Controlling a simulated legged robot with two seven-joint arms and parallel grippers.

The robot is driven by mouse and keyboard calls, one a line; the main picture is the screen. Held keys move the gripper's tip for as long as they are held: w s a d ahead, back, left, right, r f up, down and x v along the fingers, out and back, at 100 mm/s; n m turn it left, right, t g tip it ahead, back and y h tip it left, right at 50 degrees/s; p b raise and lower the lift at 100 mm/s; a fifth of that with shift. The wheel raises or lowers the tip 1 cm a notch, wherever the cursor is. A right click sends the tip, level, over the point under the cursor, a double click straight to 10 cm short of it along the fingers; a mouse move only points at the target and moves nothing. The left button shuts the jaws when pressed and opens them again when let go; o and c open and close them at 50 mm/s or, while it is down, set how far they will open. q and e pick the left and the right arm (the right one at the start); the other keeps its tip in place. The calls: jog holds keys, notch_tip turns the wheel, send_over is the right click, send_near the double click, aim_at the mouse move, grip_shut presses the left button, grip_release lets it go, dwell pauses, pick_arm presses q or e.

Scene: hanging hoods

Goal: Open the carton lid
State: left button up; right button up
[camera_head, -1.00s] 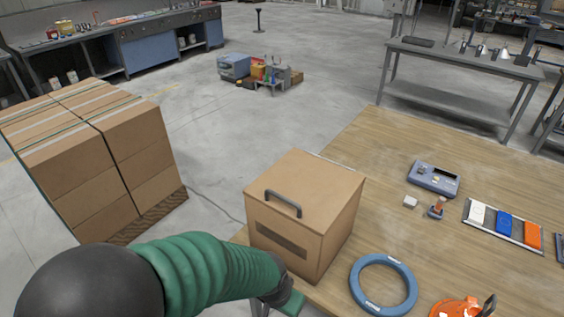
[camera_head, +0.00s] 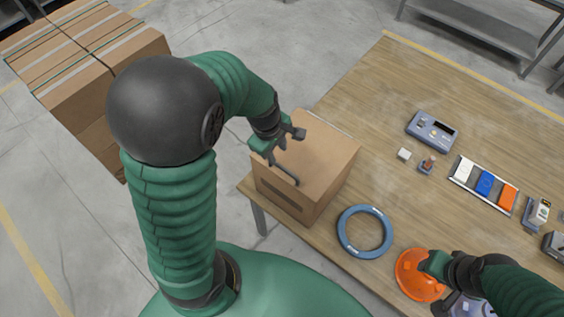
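The brown cardboard carton (camera_head: 325,178) stands near the left edge of the wooden table. A dark slot marks the front face. My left gripper (camera_head: 280,141) is over the back left part of the lid, just behind the handle. Its fingers look spread with nothing between them; I cannot tell whether it touches the lid. My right gripper (camera_head: 432,264) is over an orange round object (camera_head: 413,280) at the front of the table; its fingers are mostly hidden.
A blue ring (camera_head: 365,232) lies right of the carton. Farther right are a grey-blue device (camera_head: 432,131), small blocks and a tray (camera_head: 462,176) with white, blue and orange pieces. Stacked cartons (camera_head: 75,55) stand on the floor at left. The back middle of the table is clear.

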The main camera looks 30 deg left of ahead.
pick_arm(q)
send_over(283, 168)
jog(key=s+a, duration=0.1)
notch_tip(283, 168, down, 5)
jog(key=f, duration=0.2)
jog(key=d+f, duration=0.1)
jog(key=f, duration=0.1)
jog(key=shift+w+d+f+b, duration=0.1)
jog(key=shift+w+f+b, duration=0.1)
jog(key=shift+b, duration=0.15)
jog(key=shift+w+d+f, duration=0.15)
jog(key=shift+d+f, duration=0.15)
jog(key=shift+f, duration=0.1)
jog(key=shift+a, duration=0.15)
jog(key=shift+a+f, duration=0.1)
jog(key=shift+a, duration=0.2)
jog(key=c, duration=0.4)
jog(key=shift+a, duration=0.15)
grip_shut()
jog(key=shift+d, duration=0.2)
pick_arm(e)
jog(key=shift+f, duration=0.4)
jog(key=shift+a, duration=0.1)
